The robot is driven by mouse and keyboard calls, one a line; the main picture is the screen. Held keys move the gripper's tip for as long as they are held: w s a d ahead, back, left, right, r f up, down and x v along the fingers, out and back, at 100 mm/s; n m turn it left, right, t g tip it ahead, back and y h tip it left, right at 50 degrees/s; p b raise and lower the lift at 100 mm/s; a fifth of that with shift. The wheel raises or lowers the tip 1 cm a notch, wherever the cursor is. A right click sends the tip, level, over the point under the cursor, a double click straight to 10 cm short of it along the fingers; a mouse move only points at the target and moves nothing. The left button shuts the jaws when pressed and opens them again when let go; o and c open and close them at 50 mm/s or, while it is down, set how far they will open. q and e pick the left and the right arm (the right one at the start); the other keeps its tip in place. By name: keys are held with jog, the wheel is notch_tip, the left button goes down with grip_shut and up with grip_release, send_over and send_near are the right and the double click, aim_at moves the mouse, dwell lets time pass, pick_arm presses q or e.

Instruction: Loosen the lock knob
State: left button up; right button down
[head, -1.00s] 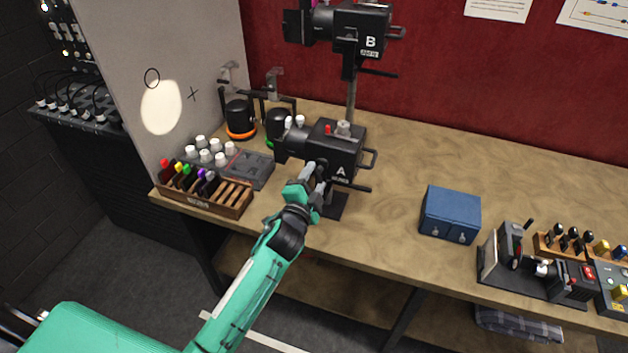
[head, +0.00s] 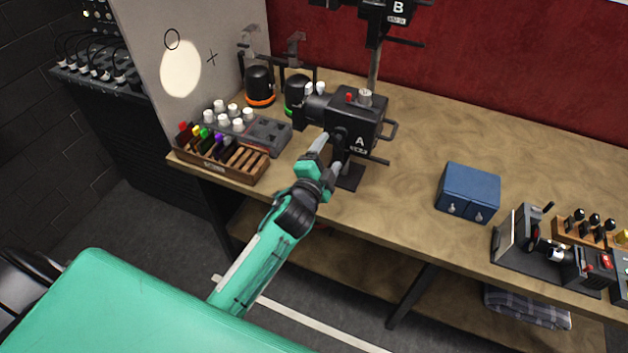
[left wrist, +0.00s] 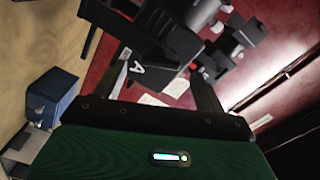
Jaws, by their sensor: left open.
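A black lamp head marked A (head: 362,128) sits on an upright stand on the bench in the head view, and its A label (left wrist: 138,68) shows in the left wrist view. A small dark knob-like part (head: 340,134) is on its near side; I cannot tell whether this is the lock knob. A second lamp head marked B (head: 390,10) is higher on the post. My left gripper (head: 328,147) is open just in front of lamp A's near lower side, with nothing seen between its fingers (left wrist: 162,66). Whether a finger touches the lamp is unclear.
A wooden rack with coloured items (head: 220,165) and several white knobs (head: 237,124) are left of the lamp. A blue box (head: 468,190) stands to the right. A bright spot (head: 181,68) lies on the grey panel. The bench between lamp and box is clear.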

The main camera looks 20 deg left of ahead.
pick_arm(q)
jog(key=s+b, duration=0.3)
jog(key=s, duration=0.8)
jog(key=shift+a, duration=0.25)
